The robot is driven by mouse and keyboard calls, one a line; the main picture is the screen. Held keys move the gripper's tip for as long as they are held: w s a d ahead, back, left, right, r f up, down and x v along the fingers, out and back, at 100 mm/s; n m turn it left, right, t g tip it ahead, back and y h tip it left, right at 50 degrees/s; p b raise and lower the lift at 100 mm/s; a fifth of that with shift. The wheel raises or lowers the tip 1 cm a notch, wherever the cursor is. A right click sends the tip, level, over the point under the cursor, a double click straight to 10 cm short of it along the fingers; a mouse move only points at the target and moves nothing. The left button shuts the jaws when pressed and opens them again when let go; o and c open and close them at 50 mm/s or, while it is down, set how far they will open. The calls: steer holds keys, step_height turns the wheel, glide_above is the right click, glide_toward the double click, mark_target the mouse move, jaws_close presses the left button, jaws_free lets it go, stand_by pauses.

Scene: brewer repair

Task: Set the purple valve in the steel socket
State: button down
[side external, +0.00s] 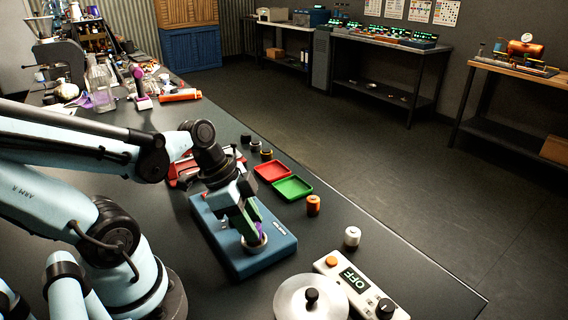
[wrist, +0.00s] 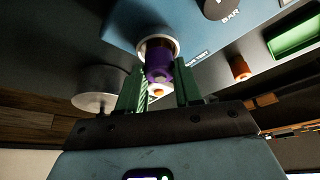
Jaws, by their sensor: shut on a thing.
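The purple valve (side external: 260,228) is between the green fingers of my gripper (side external: 250,225), which are shut on it. In the wrist view the valve (wrist: 158,74) shows between the two fingertips (wrist: 161,82). The steel socket (side external: 254,246) is a pale round ring near the front end of the blue base (side external: 278,255). The valve is at the socket's mouth, and the socket's rim (wrist: 173,42) shows around its far end in the wrist view. My fingers hide part of the valve, and I cannot tell how deep it sits.
A red tray (side external: 272,171) and a green tray (side external: 293,188) lie behind the base. An orange cylinder (side external: 313,205) and a white one (side external: 352,237) stand to the right. A round steel lid (side external: 311,300) and a white control box (side external: 357,285) reading OFF are in front.

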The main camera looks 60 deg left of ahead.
steer(key=shift+f, duration=0.2)
stand_by(0.4)
steer(key=shift+c, duration=1.4)
jaws_free()
steer(key=shift+r, duration=4.1)
steer(key=shift+w+f+n+y, duration=0.3)
steer(key=shift+w+n, duration=0.2)
steer(key=shift+n, duration=0.2)
steer(key=shift+w+d+f+n+t+y, duration=0.15)
steer(key=shift+w+n+t+y, duration=0.2)
steer(key=shift+w+n+t, duration=0.45)
steer(key=shift+w+d+f+n+t+y, duration=0.15)
steer(key=shift+w+n+t+y, duration=0.25)
steer(key=shift+w+n, duration=0.7)
steer(key=shift+w+d+n+t+y, duration=0.15)
steer(key=shift+w+n+t+y, duration=0.35)
steer(key=shift+n, duration=0.8)
